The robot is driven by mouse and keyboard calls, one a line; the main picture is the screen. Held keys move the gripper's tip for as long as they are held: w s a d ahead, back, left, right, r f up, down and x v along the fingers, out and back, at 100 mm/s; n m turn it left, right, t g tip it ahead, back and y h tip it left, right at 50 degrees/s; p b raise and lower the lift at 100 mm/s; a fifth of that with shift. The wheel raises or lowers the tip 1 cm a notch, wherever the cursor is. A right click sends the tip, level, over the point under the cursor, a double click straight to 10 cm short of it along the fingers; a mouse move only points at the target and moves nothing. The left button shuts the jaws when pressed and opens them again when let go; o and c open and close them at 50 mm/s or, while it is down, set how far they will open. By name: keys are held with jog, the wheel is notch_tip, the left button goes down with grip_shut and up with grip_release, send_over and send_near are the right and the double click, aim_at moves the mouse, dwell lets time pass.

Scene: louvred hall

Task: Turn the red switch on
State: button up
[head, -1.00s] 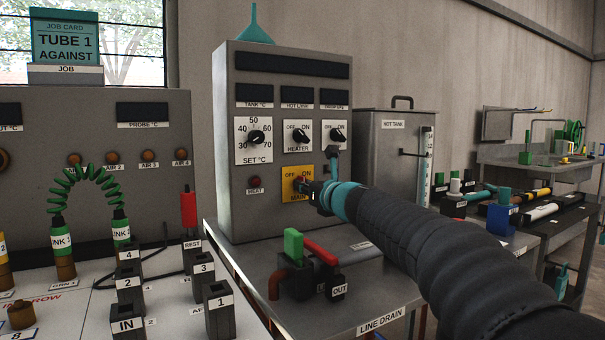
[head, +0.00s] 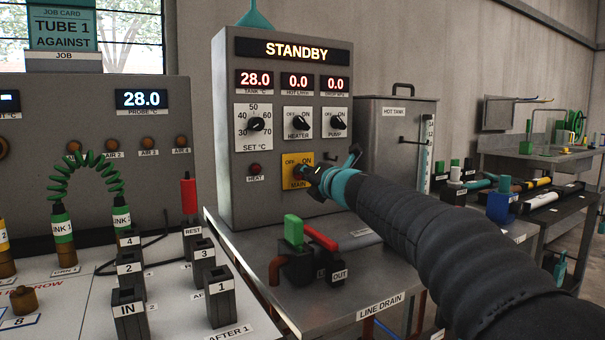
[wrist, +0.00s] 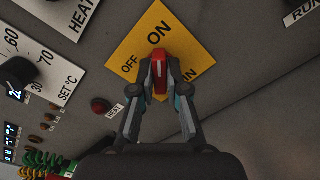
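The red switch (wrist: 160,75) sits on a yellow plate marked OFF, ON and MAIN (wrist: 185,45), low on the front of the grey control cabinet (head: 245,205). My gripper (wrist: 160,80) is shut on the switch, with one finger on each side. In the wrist view the switch's end points towards the word ON. In the head view my gripper (head: 308,174) covers most of the switch. The cabinet's top display (head: 292,50) reads STANDBY, and the three lit readouts below show 28.0, 0.0 and 0.0.
The heater dial (head: 298,121) and pump dial (head: 337,121) are just above the yellow plate. A red-handled valve (head: 320,239) and a green-handled one (head: 293,230) stand below on the bench. The hot tank (head: 395,140) is at the right.

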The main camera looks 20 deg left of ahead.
jog(key=o, duration=0.4)
jog(key=shift+b+v, duration=0.6)
jog(key=shift+v, duration=1.4)
jog(key=r, duration=0.4)
jog(key=s+d+r, duration=0.1)
jog(key=r, duration=0.3)
jog(key=s+d+r+p, duration=0.1)
jog(key=r, duration=0.3)
jog(key=shift+d, duration=0.2)
